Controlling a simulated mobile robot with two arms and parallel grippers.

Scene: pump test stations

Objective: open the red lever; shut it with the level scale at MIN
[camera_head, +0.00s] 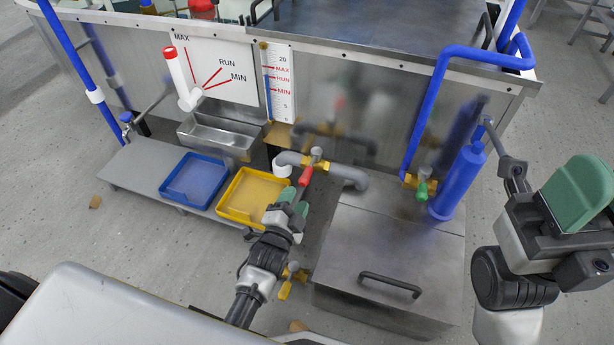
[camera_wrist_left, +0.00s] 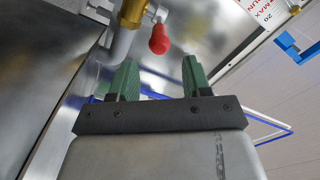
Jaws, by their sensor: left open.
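The red lever (camera_head: 306,176) sits on a brass valve in the grey pipe (camera_head: 345,174), below the front panel. My left gripper (camera_head: 294,203) is open and empty just below the lever. In the left wrist view the lever's rounded red end (camera_wrist_left: 159,40) lies ahead of the open green fingers (camera_wrist_left: 158,78), apart from them. The level scale (camera_head: 277,82) is a white strip with red MAX, RUN and MIN marks and a blue line; I cannot read its level surely. My right gripper (camera_head: 580,195) is partly in view at the right; its fingers are unclear.
A white plate (camera_head: 235,88) with MAX, RUN and MIN lines carries a red-tipped white handle (camera_head: 174,68) near MAX. A blue tray (camera_head: 193,180) and yellow tray (camera_head: 240,212) lie left. A metal lidded box (camera_head: 400,250), green lever (camera_head: 422,190) and yellow lever (camera_head: 286,288) are nearby.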

